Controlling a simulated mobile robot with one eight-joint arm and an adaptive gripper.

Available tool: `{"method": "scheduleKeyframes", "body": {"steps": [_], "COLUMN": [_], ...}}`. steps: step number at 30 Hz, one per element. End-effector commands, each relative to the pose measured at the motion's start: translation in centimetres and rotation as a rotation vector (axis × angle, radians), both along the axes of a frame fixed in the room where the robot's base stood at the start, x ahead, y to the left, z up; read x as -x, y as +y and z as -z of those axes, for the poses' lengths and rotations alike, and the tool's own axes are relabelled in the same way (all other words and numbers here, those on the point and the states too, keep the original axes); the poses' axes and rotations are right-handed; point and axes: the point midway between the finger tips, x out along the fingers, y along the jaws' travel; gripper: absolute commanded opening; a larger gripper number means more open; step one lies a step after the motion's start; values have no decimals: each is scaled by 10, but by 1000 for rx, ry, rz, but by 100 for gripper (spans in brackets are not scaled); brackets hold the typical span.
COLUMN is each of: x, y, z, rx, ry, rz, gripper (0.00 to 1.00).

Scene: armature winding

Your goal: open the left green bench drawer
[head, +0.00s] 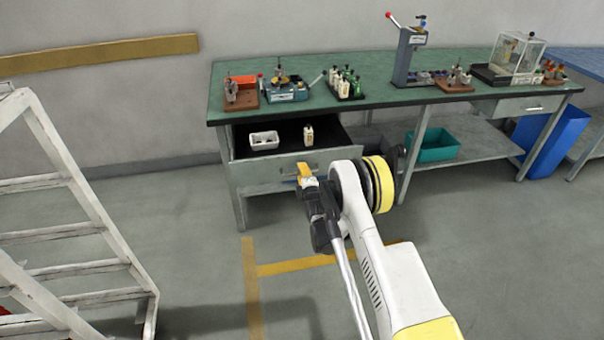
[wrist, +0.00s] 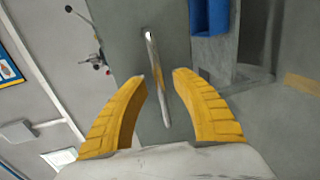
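The left green bench drawer (head: 270,172) is pulled out under the left end of the green-topped bench (head: 330,105). Its dark inside shows, holding a white tray (head: 264,140) and a small pale bottle (head: 308,135). My gripper (head: 304,172) is at the drawer front, and my arm hides part of the drawer's right side. In the wrist view, the yellow fingers of my gripper (wrist: 160,77) are apart. The long metal drawer handle (wrist: 156,70) runs between and beyond them, with no clear contact on either side.
A white stepladder (head: 70,190) stands at the left. A teal bin (head: 433,146) sits on the lower shelf, and a blue bin (head: 556,143) is at the right. A second drawer (head: 526,106) at the right is shut.

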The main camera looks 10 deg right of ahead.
Motion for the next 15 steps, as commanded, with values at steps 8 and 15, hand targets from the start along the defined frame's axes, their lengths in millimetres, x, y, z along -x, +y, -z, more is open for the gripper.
{"method": "scheduleKeyframes", "body": {"steps": [8, 15], "x": [0, 0], "y": [0, 0], "z": [-14, -65], "rx": [0, 0], "ry": [0, -5], "rz": [0, 0], "gripper": [32, 65]}}
